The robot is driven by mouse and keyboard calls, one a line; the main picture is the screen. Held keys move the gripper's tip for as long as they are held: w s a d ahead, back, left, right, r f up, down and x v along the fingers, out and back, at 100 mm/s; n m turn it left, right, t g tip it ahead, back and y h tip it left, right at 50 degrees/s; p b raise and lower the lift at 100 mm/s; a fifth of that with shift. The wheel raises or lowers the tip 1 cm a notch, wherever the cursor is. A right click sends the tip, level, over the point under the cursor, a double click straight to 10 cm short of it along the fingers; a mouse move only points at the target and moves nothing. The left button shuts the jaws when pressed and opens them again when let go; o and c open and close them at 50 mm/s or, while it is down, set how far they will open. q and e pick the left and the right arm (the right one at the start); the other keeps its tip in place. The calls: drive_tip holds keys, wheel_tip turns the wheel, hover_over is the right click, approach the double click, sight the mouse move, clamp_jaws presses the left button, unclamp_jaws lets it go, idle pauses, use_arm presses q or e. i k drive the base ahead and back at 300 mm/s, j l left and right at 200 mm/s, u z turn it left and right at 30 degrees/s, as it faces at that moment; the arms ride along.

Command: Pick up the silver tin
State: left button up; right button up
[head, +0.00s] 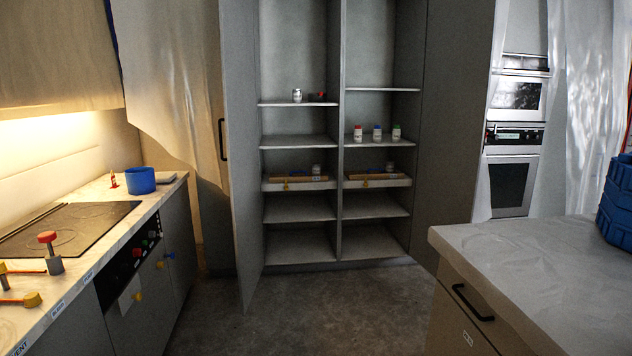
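A small silver-white tin (297,95) stands upright on the upper shelf in the left half of the open tall cupboard. A small dark and red object sits just right of it on the same shelf. Another greyish can (316,169) stands in the left pull-out tray, and a similar pale one (390,166) stands in the right tray. I cannot tell from here which of these is the task's tin. Neither of my grippers is in view.
Jars with red, blue and green lids (377,132) stand on the right middle shelf. A counter with a hob (80,225) and blue tub (140,180) is at left. A grey worktop (530,255) with a blue bin (618,200) is at right. The floor between is clear.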

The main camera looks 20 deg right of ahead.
sight(390, 165)
drive_tip(key=i+z, duration=0.2)
drive_tip(key=z, duration=0.2)
drive_tip(key=i+j+z, duration=0.1)
drive_tip(key=i, duration=1.7)
drive_tip(key=i+z, duration=0.2)
drive_tip(key=i, duration=0.45)
drive_tip(key=i+z, duration=0.2)
drive_tip(key=i, duration=0.5)
drive_tip(key=i+j+z, duration=0.25)
drive_tip(key=i, duration=0.4)
drive_tip(key=i+l+z, duration=0.15)
drive_tip(key=i, duration=0.25)
drive_tip(key=i+z, duration=0.1)
drive_tip(key=z, duration=0.4)
